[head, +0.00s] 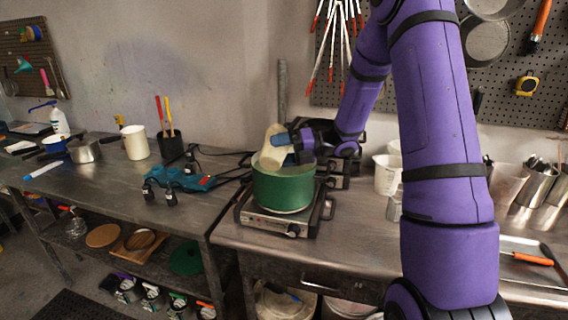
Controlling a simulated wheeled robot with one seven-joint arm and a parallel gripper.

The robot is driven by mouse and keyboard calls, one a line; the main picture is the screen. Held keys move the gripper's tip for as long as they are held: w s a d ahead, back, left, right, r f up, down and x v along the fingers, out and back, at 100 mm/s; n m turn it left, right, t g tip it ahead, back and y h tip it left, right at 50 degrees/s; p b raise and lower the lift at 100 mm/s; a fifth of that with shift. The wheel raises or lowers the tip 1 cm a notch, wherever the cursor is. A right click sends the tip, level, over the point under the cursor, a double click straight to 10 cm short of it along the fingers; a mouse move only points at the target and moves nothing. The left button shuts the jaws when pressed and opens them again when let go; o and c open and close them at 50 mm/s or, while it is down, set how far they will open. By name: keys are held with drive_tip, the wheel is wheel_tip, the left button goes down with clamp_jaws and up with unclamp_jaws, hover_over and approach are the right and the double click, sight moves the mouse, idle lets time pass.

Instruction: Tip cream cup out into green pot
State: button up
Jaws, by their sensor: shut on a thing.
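The green pot (283,190) stands on a small hot plate (270,220) on the metal bench. The cream cup (269,156) is above the pot's left rear rim, tilted over the opening. My gripper (284,142) is shut on the cream cup, and my purple arm reaches in from the right. The inside of the pot and the cup's contents are hidden from this view.
A second cream-white cup (135,142) stands on the left bench, with a black tool holder (172,147) beside it. A teal device (182,180) with cables lies left of the hot plate. A white jug (386,175) stands right of the pot. The bench front right of the hot plate is clear.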

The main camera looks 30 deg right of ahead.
drive_tip(key=shift+r+m, duration=0.2)
drive_tip(key=shift+m, duration=0.1)
idle(0.4)
drive_tip(key=shift+w+d+f+m+y+p, duration=0.35)
drive_tip(key=shift+w+d+f+m+y, duration=0.05)
drive_tip(key=shift+w+d+m, duration=0.35)
idle(1.0)
drive_tip(key=shift+w+d+f+m+y, duration=0.1)
drive_tip(key=shift+f+m+y, duration=0.15)
drive_tip(key=shift+m, duration=0.2)
idle(0.5)
drive_tip(key=shift+r+n, duration=0.3)
drive_tip(key=shift+n, duration=0.1)
drive_tip(key=shift+s+a+r+n+h, duration=0.25)
drive_tip(key=shift+s+a+n+h, duration=0.4)
drive_tip(key=shift+s+a+n, duration=0.4)
drive_tip(key=shift+w+d+f, duration=0.25)
drive_tip(key=shift+s+a+n, duration=0.1)
drive_tip(key=shift+n, duration=0.15)
